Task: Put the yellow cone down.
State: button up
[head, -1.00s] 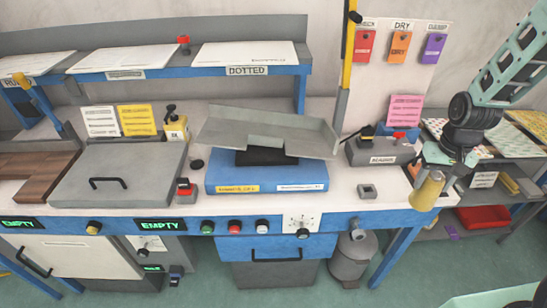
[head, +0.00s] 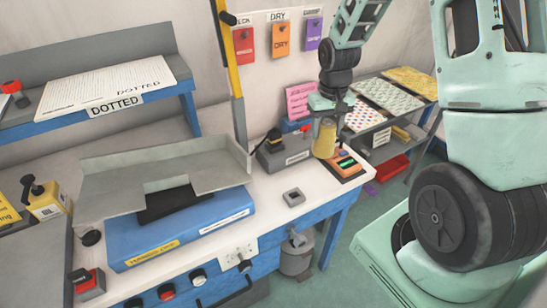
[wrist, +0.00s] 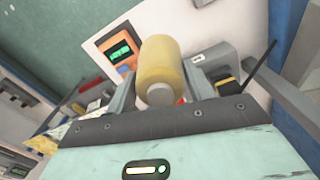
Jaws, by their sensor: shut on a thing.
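The yellow cone (head: 325,139) is in my gripper (head: 328,122), which is shut on its upper part.
A grey labelled box (head: 284,155) stands left of the cone, and a small grey block (head: 293,197) lies in front. A blue machine with a grey tray (head: 180,228) fills the bench's left part. Shelves (head: 375,140) with patterned sheets stand at the right.

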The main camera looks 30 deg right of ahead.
jog(key=shift+f+p, duration=1.25)
jog(key=shift+f, duration=3.7)
jog(key=shift+f, duration=0.1)
jog(key=shift+f, duration=0.15)
jog(key=o, duration=1.1)
jog(key=shift+c, duration=0.2)
